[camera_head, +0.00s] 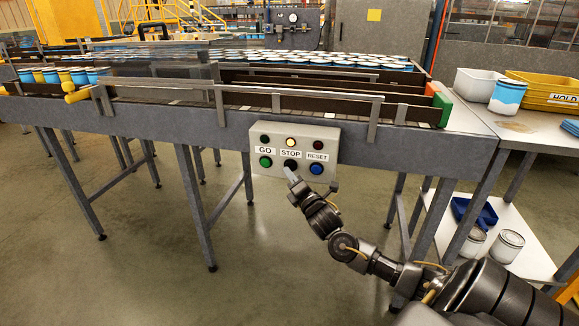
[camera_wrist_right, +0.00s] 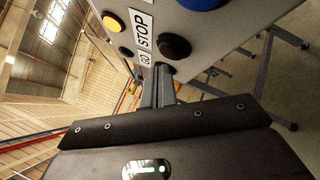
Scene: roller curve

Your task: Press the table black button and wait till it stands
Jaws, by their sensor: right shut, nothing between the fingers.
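The black button (camera_head: 290,164) sits under the STOP label, in the middle of the grey control panel (camera_head: 261,174) on the conveyor's front side. My right gripper (camera_head: 292,176) is shut and empty, reaching up to the panel just below that button. The right wrist view shows the closed fingers (camera_wrist_right: 158,88) close to the panel face and the black button (camera_wrist_right: 174,46) just beyond their tips. I cannot tell whether they touch. The middle lamp (camera_head: 291,142) above STOP glows pale yellow. It also shows in the right wrist view (camera_wrist_right: 113,22). My left gripper is not in view.
A green button (camera_head: 266,162) and a blue button (camera_head: 316,168) flank the black one. Many blue-and-white cans (camera_head: 330,60) stand on the conveyor (camera_head: 140,116). A side table at right holds a white bin (camera_head: 477,85), a yellow crate (camera_head: 545,95) and a can (camera_head: 507,97).

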